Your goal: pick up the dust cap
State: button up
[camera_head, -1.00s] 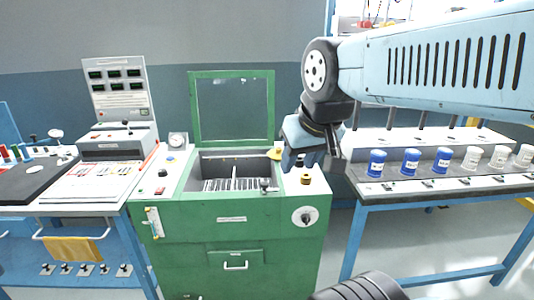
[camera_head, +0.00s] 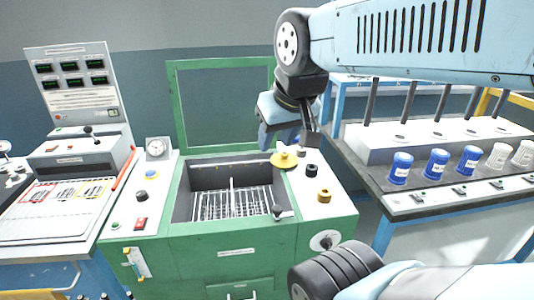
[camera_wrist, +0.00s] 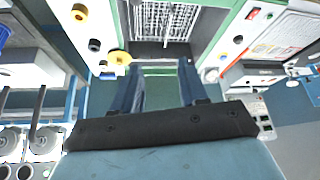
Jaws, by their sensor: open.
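A yellow round cap-like piece (camera_head: 284,159) sits at the right rear edge of the green bench's open basin; it looks like the dust cap, though no label shows. It also appears in the wrist view (camera_wrist: 120,57), up and left of the left finger. My gripper (camera_head: 289,142) hangs just above and behind it in the head view, partly covered by my own wrist. I see no contact with the yellow piece.
A black knob (camera_head: 312,170) and a brass-coloured knob (camera_head: 324,196) stand close to the yellow piece. The basin (camera_head: 231,203) holds a wire rack. The raised green frame (camera_head: 221,105) stands behind it. Blue jars (camera_head: 437,163) line the right-hand bench.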

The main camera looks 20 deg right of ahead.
jog(key=shift+w+d, duration=0.1)
jog(key=shift+w, duration=0.25)
